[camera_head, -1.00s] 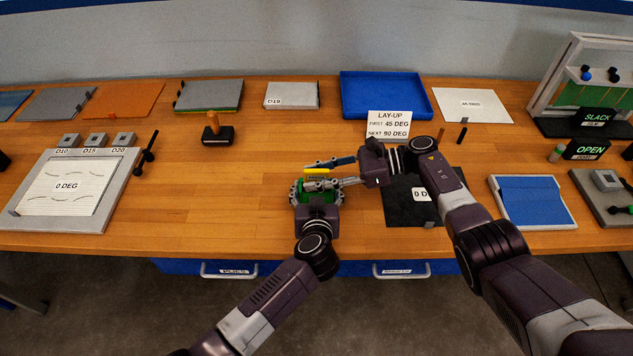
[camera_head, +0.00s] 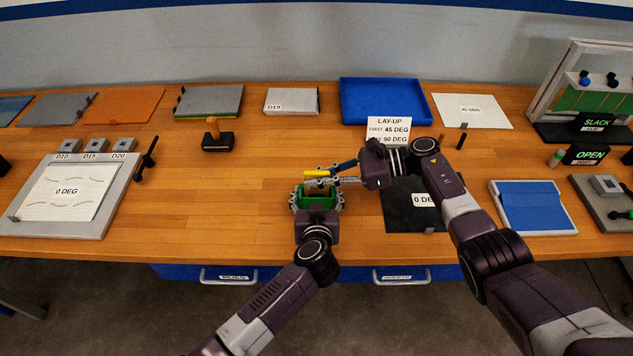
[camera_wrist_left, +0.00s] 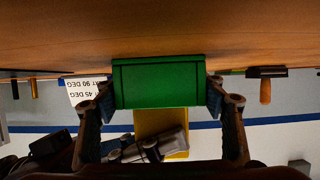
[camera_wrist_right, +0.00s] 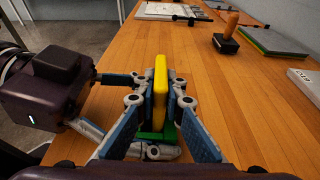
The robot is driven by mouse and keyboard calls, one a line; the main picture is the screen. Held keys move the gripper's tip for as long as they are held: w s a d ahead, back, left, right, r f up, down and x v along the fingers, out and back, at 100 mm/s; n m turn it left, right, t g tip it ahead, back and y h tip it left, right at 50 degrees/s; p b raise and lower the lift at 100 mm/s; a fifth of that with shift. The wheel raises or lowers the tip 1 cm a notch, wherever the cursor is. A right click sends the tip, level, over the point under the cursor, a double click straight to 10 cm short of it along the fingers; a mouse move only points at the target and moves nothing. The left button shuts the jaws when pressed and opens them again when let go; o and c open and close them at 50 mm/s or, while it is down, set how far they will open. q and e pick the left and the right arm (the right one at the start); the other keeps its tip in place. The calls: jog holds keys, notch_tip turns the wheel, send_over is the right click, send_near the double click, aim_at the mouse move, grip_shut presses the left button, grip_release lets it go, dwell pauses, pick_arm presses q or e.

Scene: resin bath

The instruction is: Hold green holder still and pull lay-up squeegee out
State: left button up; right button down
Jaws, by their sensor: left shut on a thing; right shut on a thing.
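The green holder (camera_head: 318,194) stands on the bench near its front edge. My left gripper (camera_head: 317,200) is shut on it, with a finger on each side; the holder also shows in the left wrist view (camera_wrist_left: 160,82). The yellow lay-up squeegee (camera_head: 317,173) is in my right gripper (camera_head: 335,178), which is shut on it. In the right wrist view the squeegee (camera_wrist_right: 159,88) stands upright between the fingers, with the green holder (camera_wrist_right: 156,135) below. In the head view it appears raised above the holder; whether its lower edge is clear of the slot is hidden.
A black mat (camera_head: 410,212) with a 0 DEG label lies right of the holder, under my right arm. The LAY-UP sign (camera_head: 388,128) stands behind my right gripper. A wooden-handled stamp (camera_head: 217,138) stands at the back left. The bench left of the holder is clear.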

notch_tip(320, 180, up, 9)
jog(key=shift+f, duration=0.1)
pick_arm(q)
jog(key=o, duration=1.2)
jog(key=shift+o, duration=0.2)
jog(key=shift+s, duration=0.1)
